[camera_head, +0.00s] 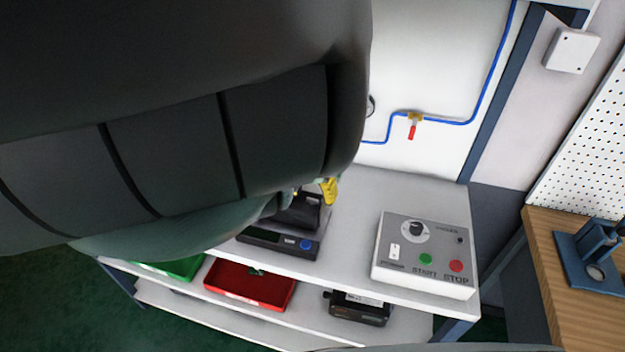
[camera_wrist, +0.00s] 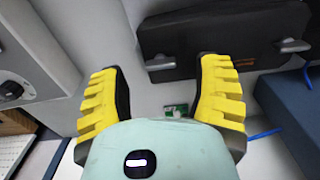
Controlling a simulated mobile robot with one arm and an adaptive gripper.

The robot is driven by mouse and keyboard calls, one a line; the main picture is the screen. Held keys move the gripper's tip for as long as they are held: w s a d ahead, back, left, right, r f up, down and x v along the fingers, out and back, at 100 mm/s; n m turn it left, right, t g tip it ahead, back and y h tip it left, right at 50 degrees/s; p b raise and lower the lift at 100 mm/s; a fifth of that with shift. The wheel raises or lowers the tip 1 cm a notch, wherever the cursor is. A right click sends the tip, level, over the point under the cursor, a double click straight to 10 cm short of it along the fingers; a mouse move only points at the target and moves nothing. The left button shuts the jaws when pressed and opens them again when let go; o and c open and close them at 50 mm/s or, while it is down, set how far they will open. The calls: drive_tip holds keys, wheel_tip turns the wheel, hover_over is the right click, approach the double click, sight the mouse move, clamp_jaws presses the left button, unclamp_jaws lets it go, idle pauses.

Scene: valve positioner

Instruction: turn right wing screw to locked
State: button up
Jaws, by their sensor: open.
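In the wrist view, a black box with faint orange lettering (camera_wrist: 225,35) carries two grey wing screws along its edge. One wing screw (camera_wrist: 160,62) is at the box's left corner in this picture, on the control box side. The other wing screw (camera_wrist: 293,46) is at the right. Both wings lie roughly sideways. My gripper (camera_wrist: 161,72) has two yellow ribbed fingers spread wide, and the left-hand screw shows in the gap between them, apart from both. In the head view, my arm hides most of the black box (camera_head: 298,212), and one yellow fingertip (camera_head: 329,190) shows beside it.
A control box with a knob and START and STOP buttons (camera_head: 420,250) stands right on the grey bench (camera_head: 355,205). A dark device with a blue button (camera_head: 280,243) lies at the front edge. A red bin (camera_head: 250,286) is below. A blue pipe with red-handled valve (camera_head: 412,130) runs behind.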

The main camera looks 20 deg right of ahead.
sight(312, 198)
wheel_tip(312, 198, up, 5)
drive_tip(key=shift+w+a+f, duration=0.1)
drive_tip(key=shift+r, duration=0.45)
